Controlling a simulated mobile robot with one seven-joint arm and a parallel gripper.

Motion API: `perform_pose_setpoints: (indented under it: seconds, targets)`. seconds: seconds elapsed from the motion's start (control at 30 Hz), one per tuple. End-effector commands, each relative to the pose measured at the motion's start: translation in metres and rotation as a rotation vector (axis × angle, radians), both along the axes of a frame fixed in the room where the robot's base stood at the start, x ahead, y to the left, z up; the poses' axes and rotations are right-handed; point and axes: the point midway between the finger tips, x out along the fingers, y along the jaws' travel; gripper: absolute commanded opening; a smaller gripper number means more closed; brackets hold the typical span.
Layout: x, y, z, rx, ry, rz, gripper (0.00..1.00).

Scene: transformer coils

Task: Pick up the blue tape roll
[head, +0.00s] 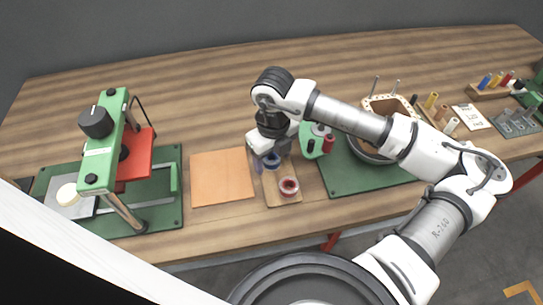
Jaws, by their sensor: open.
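The blue tape roll (272,162) sits near the far end of a small wooden board (282,201) at the middle of the table. My gripper (271,158) points down at the roll, with its jaws open. One finger shows just left of the roll, and the gripper body hides part of the roll's far side. I cannot tell whether the fingers touch it. A red tape roll (289,187) sits nearer the front on the same board.
An orange square mat (222,177) lies left of the board. A green press (100,150) stands farther left on a green base. To the right, a green mat (345,185) holds a round coil fixture (372,148) under my arm. Spools and small tools stand at far right.

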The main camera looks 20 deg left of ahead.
Motion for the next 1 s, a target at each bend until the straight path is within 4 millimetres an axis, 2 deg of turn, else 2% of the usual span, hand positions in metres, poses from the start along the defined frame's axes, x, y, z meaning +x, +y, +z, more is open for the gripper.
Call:
perform_pose_setpoints:
  seconds: [0.17,0.53,0.83,1.0]
  targets:
    - [0.0,0.0,-0.001,0.001,-0.001,0.0,0.64]
    - [0.0,0.0,0.0,0.001,-0.001,0.0,0.17]
    - [0.0,0.0,0.002,0.0,-0.001,0.0,0.16]
    - [0.001,0.0,0.015,0.001,-0.003,-0.001,0.16]
